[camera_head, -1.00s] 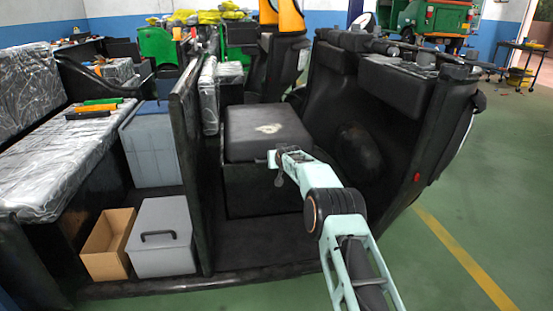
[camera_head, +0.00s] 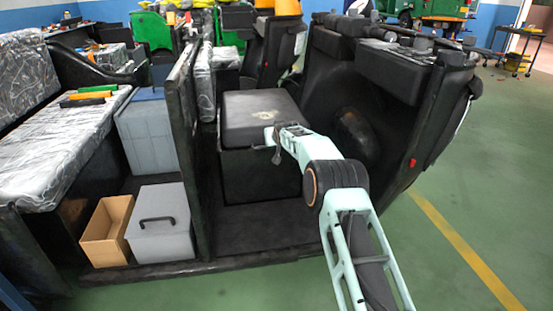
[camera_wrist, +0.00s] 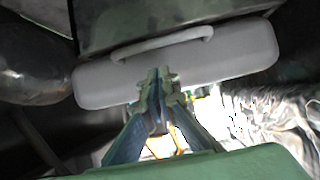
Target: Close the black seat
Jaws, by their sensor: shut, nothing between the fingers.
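The black seat (camera_head: 262,112) is a thick square cushion with a pale worn patch on top. It lies about flat over a dark box base (camera_head: 255,178) in the rickshaw's front cab; I cannot tell if any gap remains between them. My gripper (camera_head: 276,156) is at the seat's front right edge in the head view. In the wrist view the seat (camera_wrist: 100,88) appears as a grey slab with a handle (camera_wrist: 165,44) along its edge. My gripper (camera_wrist: 159,82) is shut and empty, its tips overlapping the slab; contact is unclear.
A dark partition (camera_head: 184,140) stands left of the seat. A black rounded hump (camera_head: 355,132) and the front panel (camera_head: 405,75) are to the right. A grey lidded box (camera_head: 160,250) and a cardboard box (camera_head: 104,232) sit on the left floor. Green floor (camera_head: 460,190) is open at right.

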